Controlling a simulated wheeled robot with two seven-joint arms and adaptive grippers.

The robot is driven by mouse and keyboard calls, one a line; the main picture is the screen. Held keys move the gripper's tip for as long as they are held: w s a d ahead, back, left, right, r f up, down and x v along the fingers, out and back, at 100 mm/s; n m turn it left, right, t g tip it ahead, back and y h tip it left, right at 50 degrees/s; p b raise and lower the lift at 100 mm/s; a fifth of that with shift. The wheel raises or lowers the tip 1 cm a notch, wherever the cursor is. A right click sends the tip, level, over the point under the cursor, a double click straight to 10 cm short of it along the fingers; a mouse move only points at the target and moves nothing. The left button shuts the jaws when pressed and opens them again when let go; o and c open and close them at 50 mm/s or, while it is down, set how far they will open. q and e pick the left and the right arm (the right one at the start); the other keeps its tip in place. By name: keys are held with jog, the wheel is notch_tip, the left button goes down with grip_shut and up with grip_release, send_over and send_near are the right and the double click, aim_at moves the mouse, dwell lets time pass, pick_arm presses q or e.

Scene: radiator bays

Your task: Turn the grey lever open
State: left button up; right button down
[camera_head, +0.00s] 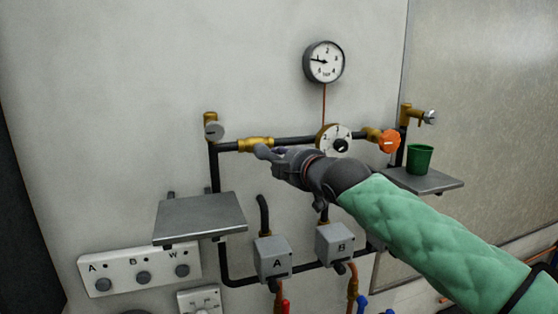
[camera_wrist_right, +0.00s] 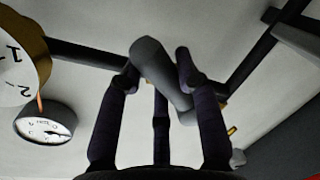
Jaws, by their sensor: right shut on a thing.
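In the head view my right gripper (camera_head: 268,154) is at the brass valve (camera_head: 256,143) on the upper dark pipe, and the hand mostly hides the lever there. The lever's exact angle to the pipe is hard to tell. My left gripper is not in view.
A white dial (camera_head: 334,138) and an orange knob (camera_head: 389,141) sit right of the valve. A round gauge (camera_head: 323,62) hangs above. A grey shelf (camera_head: 200,217) juts out lower left. A green cup (camera_head: 419,158) stands on the right shelf (camera_head: 440,182). Boxes A (camera_head: 272,258) and B (camera_head: 335,245) are below.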

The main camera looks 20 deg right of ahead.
jog(key=r+n, duration=0.1)
jog(key=n+p, duration=0.1)
jog(key=n, duration=0.1)
jog(key=shift+d+r+h, duration=0.25)
jog(key=shift+r+h, duration=0.1)
jog(key=shift+h, duration=0.05)
jog(key=shift+r+n+h+p, duration=0.4)
jog(key=shift+r+n+p, duration=0.3)
jog(key=shift+n, duration=0.7)
jog(key=shift+d+r, duration=0.1)
jog(key=c, duration=0.8)
grip_release()
jog(key=shift+c, duration=0.2)
jog(key=s+r, duration=0.2)
jog(key=s, duration=0.9)
jog(key=shift+s+d+r, duration=0.15)
jog(key=shift+s, duration=0.25)
